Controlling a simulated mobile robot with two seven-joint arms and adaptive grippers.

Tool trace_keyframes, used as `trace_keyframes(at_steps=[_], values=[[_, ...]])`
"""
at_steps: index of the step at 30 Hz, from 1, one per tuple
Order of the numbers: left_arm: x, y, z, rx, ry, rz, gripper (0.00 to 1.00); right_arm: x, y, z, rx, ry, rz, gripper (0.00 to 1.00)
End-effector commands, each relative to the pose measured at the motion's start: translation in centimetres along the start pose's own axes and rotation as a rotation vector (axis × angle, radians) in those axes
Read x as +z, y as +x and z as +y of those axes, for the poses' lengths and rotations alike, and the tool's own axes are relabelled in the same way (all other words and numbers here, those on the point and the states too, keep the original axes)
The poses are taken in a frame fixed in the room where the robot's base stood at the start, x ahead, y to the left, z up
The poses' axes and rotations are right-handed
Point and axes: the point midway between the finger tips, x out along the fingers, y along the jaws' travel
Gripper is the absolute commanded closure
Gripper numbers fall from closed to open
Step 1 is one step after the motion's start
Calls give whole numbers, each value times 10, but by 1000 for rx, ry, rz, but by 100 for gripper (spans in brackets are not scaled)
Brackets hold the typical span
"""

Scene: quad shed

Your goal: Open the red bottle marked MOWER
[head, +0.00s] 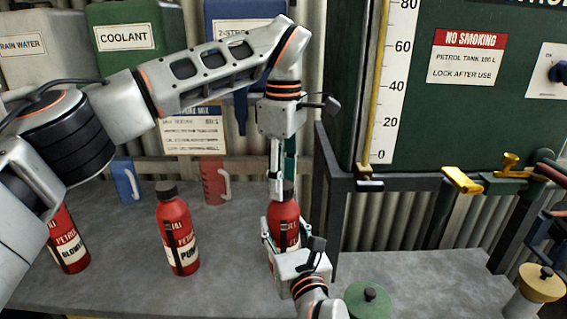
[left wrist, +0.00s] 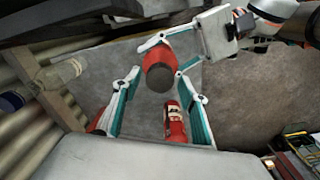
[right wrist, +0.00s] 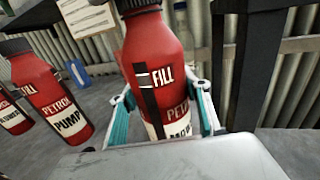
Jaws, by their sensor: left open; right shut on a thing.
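The red bottle marked MOWER (right wrist: 160,55) stands upright on the bench, with "FILL", "PETROL" and a partly cut-off "MOW" showing in the right wrist view. It also shows in the head view (head: 285,217). My right gripper (head: 284,243) is shut around its body. The bottle's dark cap (left wrist: 160,79) is on, seen from above in the left wrist view. My left gripper (head: 282,182) points down over the bottle from above. Its fingers are open, one on each side of the cap; I cannot tell whether they touch it.
A red PUMP bottle (head: 178,232) and a red BLOWER bottle (head: 68,242) stand to the left on the grey bench (head: 130,275). A green round lidded thing (head: 368,302) is at the front right.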

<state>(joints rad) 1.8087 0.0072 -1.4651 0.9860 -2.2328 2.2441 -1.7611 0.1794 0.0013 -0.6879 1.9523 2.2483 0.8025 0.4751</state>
Motion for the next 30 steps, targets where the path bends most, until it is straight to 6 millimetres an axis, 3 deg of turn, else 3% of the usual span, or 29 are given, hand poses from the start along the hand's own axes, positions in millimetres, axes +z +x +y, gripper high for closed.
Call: trace_keyframes(at_steps=[11, 16, 24, 30], values=[[0, 7, 0, 1, 0, 0, 57, -1, 0, 0, 0, 0, 2, 100], [0, 7, 0, 1, 0, 0, 96, -1, 0, 0, 0, 0, 2, 100], [0, 7, 0, 1, -33, 0, 97, -1, 0, 0, 0, 0, 2, 100], [0, 6, 0, 2, -295, 1, 97, -1, 0, 0, 0, 0, 2, 100]])
